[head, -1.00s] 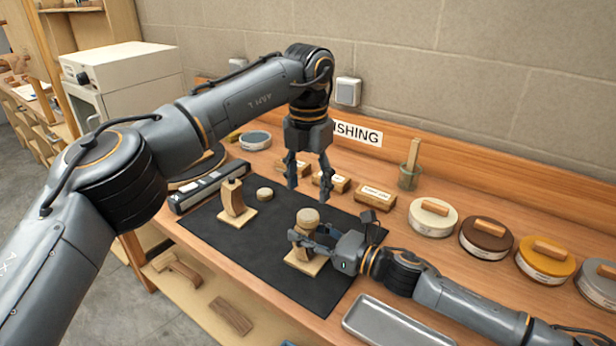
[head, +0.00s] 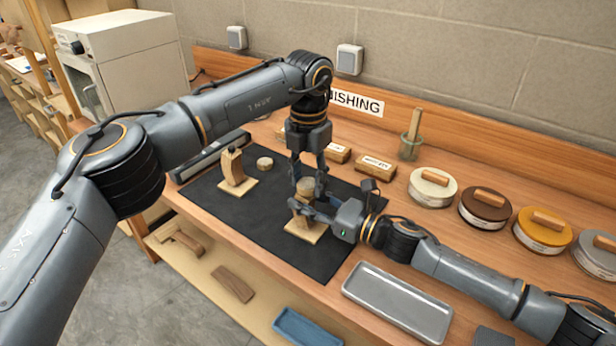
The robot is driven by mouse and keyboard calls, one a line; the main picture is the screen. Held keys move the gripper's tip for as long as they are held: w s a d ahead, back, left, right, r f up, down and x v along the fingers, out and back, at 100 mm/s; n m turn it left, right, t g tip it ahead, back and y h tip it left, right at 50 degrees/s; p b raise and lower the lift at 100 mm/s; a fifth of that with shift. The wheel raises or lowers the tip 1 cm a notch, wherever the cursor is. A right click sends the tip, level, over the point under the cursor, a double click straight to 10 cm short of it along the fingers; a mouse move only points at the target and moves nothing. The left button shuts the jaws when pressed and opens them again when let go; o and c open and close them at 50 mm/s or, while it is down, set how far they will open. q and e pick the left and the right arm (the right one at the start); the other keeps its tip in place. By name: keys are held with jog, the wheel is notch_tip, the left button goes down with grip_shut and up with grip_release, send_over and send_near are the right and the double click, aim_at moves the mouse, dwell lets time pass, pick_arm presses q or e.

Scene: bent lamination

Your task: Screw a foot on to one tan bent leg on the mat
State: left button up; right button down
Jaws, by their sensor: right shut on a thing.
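One tan bent leg (head: 305,231) stands on the black mat, its square plate down. My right gripper (head: 302,207) is shut on it from the right and hides part of its middle. A round tan foot (head: 307,184) sits at the top of this leg; whether it is seated on a thread is hidden. My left gripper (head: 308,187) points straight down, its open fingers on either side of that foot. Another tan leg (head: 233,166) stands at the mat's left with a small dark tip on top. A loose round foot (head: 265,163) lies on the mat (head: 255,225) beside it.
Small labelled blocks (head: 375,165) and a glass with a brush (head: 411,146) stand behind the mat. Round tins (head: 433,188) line the right. A metal tray (head: 398,305) lies at the front right. The mat's front left is clear.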

pick_arm(q)
jog(key=c, duration=0.4)
jog(key=o, duration=1.4)
jog(key=shift+r, duration=0.1)
notch_tip(320, 180, up, 12)
jog(key=shift+f, duration=0.1)
pick_arm(e)
jog(key=c, duration=0.8)
grip_release()
